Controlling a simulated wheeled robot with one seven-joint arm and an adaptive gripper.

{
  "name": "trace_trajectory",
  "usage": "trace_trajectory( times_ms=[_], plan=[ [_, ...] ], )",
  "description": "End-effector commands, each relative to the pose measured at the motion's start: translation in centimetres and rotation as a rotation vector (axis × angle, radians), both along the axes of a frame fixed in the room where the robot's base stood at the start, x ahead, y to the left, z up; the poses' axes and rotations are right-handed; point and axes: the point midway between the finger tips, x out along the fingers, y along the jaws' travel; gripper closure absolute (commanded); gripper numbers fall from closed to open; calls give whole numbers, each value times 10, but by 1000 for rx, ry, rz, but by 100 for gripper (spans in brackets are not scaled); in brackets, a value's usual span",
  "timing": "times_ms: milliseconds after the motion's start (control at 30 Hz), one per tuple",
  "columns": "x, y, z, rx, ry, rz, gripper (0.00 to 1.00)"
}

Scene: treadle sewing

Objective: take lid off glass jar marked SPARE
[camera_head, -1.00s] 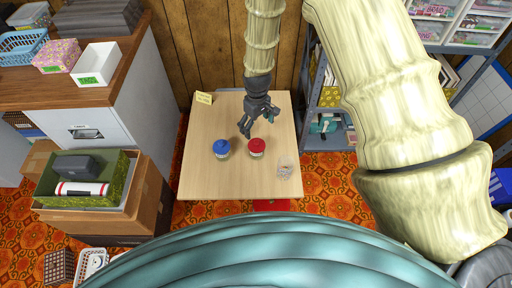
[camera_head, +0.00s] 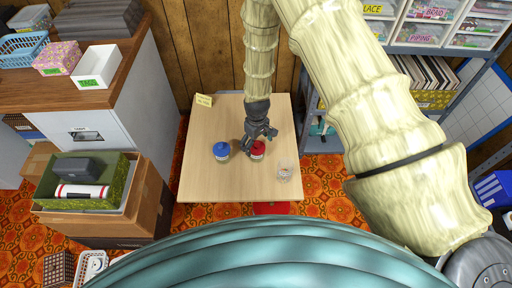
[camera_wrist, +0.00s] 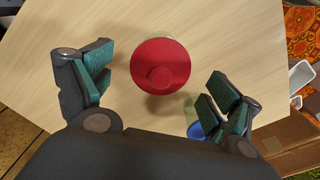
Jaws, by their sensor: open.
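A jar with a red lid (camera_head: 258,148) stands on the small wooden table. From above in the wrist view, its round red lid with a knob (camera_wrist: 160,62) sits between and just beyond my open fingers. A glass jar with a blue lid (camera_head: 221,149) stands to its left; its blue lid shows partly behind my right finger in the wrist view (camera_wrist: 196,131). I cannot read a SPARE mark on either jar. My gripper (camera_head: 258,138) is open and empty, close above the red lid; in the wrist view its fingers (camera_wrist: 158,85) are spread apart.
A small clear glass (camera_head: 285,174) stands on the table (camera_head: 210,185), right of the jars. A yellow note (camera_head: 204,100) is at the table's back left corner. Metal shelving stands right of the table, and cardboard boxes (camera_head: 150,190) stand left.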

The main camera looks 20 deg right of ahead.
Motion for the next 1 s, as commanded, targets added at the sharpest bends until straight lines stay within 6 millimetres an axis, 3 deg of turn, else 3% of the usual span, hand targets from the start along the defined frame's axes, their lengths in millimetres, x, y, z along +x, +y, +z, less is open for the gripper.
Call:
trace_trajectory(
  times_ms=[300, 533, 700, 1000],
  plan=[
    [0, 0, -8, 0, 0, 0, 10],
    [0, 0, -8, 0, 0, 0, 49],
    [0, 0, -8, 0, 0, 0, 57],
    [-1, 0, -9, -1, 2, -1, 58]
  ],
)
